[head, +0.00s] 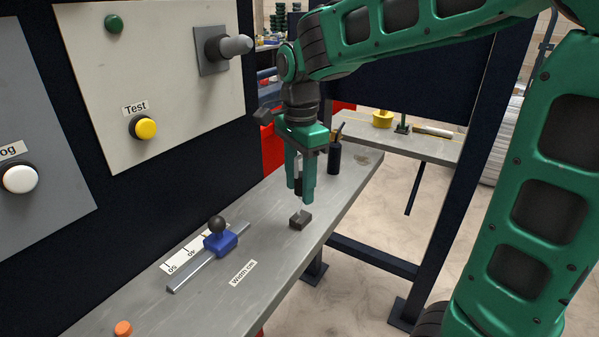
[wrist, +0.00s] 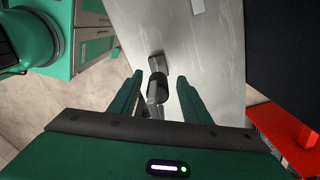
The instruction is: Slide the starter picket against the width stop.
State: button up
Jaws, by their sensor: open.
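A small dark grey block (head: 300,219) sits on the bench, right of the scale rail. In the wrist view a grey block (wrist: 158,64) carries an upright piece with a black sleeve (wrist: 158,84) and a bent grey top (wrist: 154,106). I take this to be the starter picket, but cannot be sure. My gripper (head: 300,194) points down above the block, open, with its fingers on either side of the sleeve, apart from it in the wrist view. The width stop appears to be the blue slider (head: 221,241) with a black knob, on a metal rail left of the block.
A numbered scale (head: 184,255) and a "Width cm" label (head: 243,273) lie by the rail. A black cylinder (head: 334,158) stands behind my gripper. An orange knob (head: 123,328) is at the near end. A panel with a yellow button (head: 146,128) borders the bench's left.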

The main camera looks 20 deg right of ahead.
grip_shut()
dwell(0.8)
